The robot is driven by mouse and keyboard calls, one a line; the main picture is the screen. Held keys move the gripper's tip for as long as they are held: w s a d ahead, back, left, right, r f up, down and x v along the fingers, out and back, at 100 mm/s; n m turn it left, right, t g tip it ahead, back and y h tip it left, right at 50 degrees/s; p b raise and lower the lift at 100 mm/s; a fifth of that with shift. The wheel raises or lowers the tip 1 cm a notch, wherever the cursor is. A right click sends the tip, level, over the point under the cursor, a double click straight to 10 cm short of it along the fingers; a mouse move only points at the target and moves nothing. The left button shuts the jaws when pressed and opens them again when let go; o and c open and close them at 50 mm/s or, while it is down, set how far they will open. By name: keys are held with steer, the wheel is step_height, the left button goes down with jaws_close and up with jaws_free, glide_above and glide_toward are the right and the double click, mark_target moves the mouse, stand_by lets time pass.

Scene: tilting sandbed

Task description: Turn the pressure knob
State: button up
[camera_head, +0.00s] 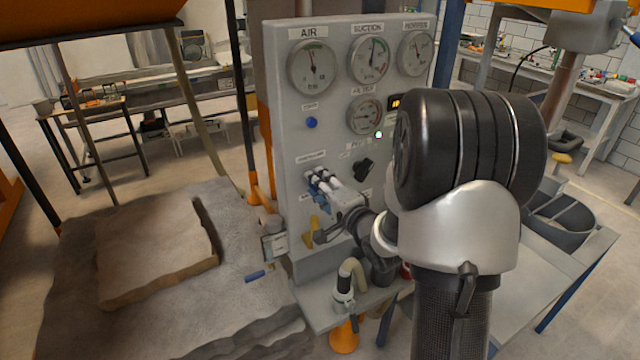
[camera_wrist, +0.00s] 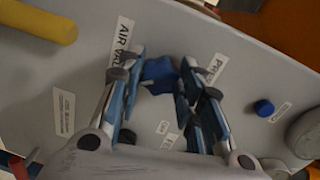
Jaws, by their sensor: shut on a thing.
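The grey control panel (camera_head: 290,85) stands upright in the middle of the head view, with gauges along its top. My gripper (camera_head: 319,180) is at the left part of the panel face, below a small blue button. In the wrist view my gripper (camera_wrist: 155,88) has its fingers on either side of the blue pressure knob (camera_wrist: 158,72), shut on it. The knob sits between a label reading "AIR VAL…" and one starting "PRE…". In the head view the fingers hide the knob. How far it is turned cannot be told.
A blue button (camera_head: 311,122) and a black knob (camera_head: 363,170) are close by on the panel. A yellow handle (camera_head: 312,232) is below my gripper; it also shows in the wrist view (camera_wrist: 40,22). A sandbed (camera_head: 150,255) lies to the left.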

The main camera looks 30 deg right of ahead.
steer(key=o, duration=1.1)
steer(key=shift+c, duration=0.2)
steer(key=s, duration=0.7)
steer(key=shift+s+d+r, duration=0.15)
steer(key=shift+s+r, duration=0.05)
steer(key=shift+r, duration=0.1)
